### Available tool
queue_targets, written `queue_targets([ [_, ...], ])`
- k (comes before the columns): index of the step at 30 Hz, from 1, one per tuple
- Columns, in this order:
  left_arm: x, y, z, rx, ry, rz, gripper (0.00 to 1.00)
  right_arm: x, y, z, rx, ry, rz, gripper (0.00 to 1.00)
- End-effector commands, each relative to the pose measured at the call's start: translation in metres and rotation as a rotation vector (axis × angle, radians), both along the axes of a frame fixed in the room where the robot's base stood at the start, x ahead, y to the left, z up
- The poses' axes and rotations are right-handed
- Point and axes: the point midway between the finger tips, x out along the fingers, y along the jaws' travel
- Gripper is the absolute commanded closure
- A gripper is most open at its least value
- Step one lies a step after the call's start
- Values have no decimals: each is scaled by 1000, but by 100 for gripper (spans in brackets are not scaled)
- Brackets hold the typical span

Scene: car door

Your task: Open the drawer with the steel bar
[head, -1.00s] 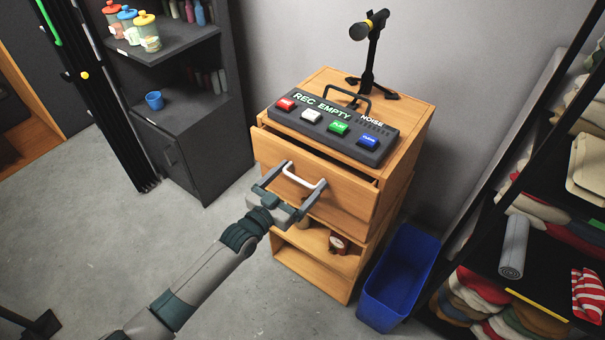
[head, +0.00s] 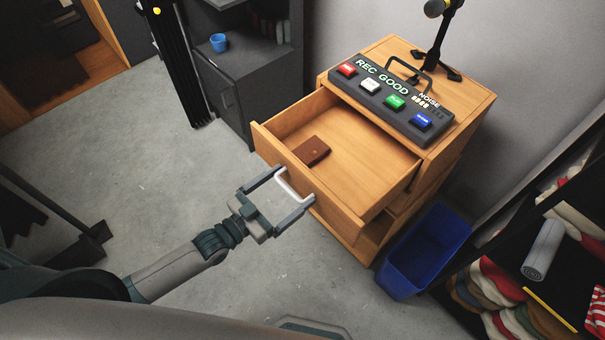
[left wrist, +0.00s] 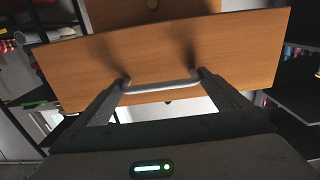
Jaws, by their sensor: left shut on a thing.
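The wooden drawer (head: 340,200) is pulled well out of its cabinet, and its inside shows. A small brown wallet-like item (head: 311,151) lies in it. The pale steel bar (head: 288,187) is the handle on the drawer's front. My left gripper (head: 291,188) is shut on the bar, with one finger at each end of it. In the left wrist view the bar (left wrist: 162,86) runs between the two fingers, in front of the drawer front (left wrist: 170,55). My right gripper is not in view.
The cabinet top (head: 465,95) carries a button box (head: 395,98) reading "REC GOOD" and a microphone stand (head: 440,40). A blue bin (head: 425,250) stands right of the cabinet. Shelves with cloths (head: 500,290) are at the right. Floor (head: 140,180) left of the drawer is clear.

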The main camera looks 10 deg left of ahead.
Motion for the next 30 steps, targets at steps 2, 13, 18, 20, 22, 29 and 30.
queue_targets([
  [2, -6, 4, 0, -1, 1, 0, 45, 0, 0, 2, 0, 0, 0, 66],
  [13, -10, 7, 0, -1, -1, 0, 45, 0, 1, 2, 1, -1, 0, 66],
  [18, -10, 7, 0, -1, -1, 0, 0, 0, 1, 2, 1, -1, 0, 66],
  [20, -10, 7, 0, -1, -1, 0, 0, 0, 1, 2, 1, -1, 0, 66],
  [22, -9, 7, 0, -1, -1, 0, 0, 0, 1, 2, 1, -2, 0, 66],
  [29, -10, 7, 0, -1, -1, 0, 0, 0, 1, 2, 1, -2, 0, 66],
  [30, -10, 7, 0, -1, -1, 0, 0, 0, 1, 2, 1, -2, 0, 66],
])
